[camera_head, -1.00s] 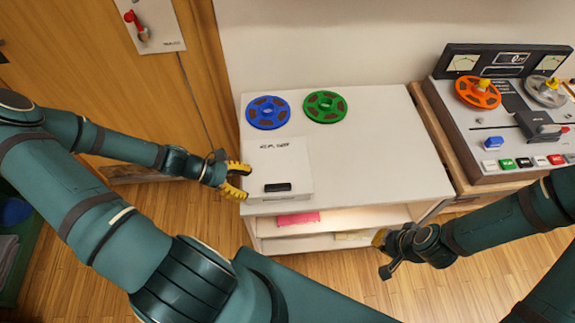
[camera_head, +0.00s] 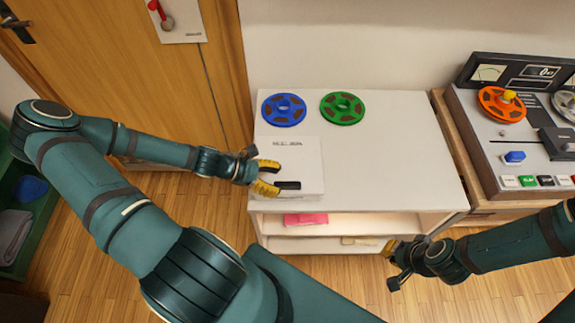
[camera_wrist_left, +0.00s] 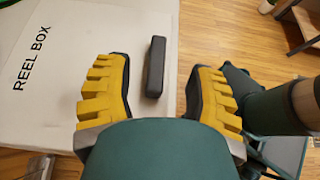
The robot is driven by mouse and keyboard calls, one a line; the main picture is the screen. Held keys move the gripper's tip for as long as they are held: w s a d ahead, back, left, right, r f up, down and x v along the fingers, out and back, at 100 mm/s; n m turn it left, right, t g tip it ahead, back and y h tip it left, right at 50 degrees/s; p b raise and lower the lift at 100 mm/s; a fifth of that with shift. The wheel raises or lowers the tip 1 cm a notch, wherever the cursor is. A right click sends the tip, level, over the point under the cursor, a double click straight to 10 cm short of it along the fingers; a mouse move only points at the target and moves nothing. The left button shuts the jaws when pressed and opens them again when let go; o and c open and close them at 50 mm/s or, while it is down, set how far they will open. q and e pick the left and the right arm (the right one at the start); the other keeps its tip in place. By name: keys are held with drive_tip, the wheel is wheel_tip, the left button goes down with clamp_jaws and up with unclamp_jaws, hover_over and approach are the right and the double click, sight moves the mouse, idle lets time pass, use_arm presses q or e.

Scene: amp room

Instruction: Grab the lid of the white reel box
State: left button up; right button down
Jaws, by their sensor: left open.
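The white reel box (camera_head: 300,160) lies on the left front of the white shelf unit. Its lid has a black bar handle (camera_head: 288,185) near the front edge. In the left wrist view the lid (camera_wrist_left: 60,90) shows the words REEL BOX, and the handle (camera_wrist_left: 155,67) lies between and beyond the fingertips. My left gripper (camera_head: 272,178) is open, with its yellow fingers at the left end of the handle; the left wrist view shows the two fingers (camera_wrist_left: 155,90) apart on either side. My right gripper (camera_head: 392,262) is right of the shelf's front, its fingers partly hidden.
The white shelf top (camera_head: 400,150) is clear on its right. A blue reel (camera_head: 284,109) and a green reel (camera_head: 342,107) lie behind the box. A tape machine (camera_head: 520,130) stands at the right. Pink (camera_head: 305,219) material lies on the shelf below.

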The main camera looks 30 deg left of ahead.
sight(286, 184)
use_arm(q)
drive_tip(key=x, duration=0.4)
drive_tip(key=shift+a+f+b, duration=0.25)
drive_tip(key=shift+f+b, duration=0.1)
drive_tip(key=shift+b, duration=0.05)
drive_tip(key=shift+w+d+f, duration=0.2)
drive_tip(key=shift+d, duration=0.15)
clamp_jaws()
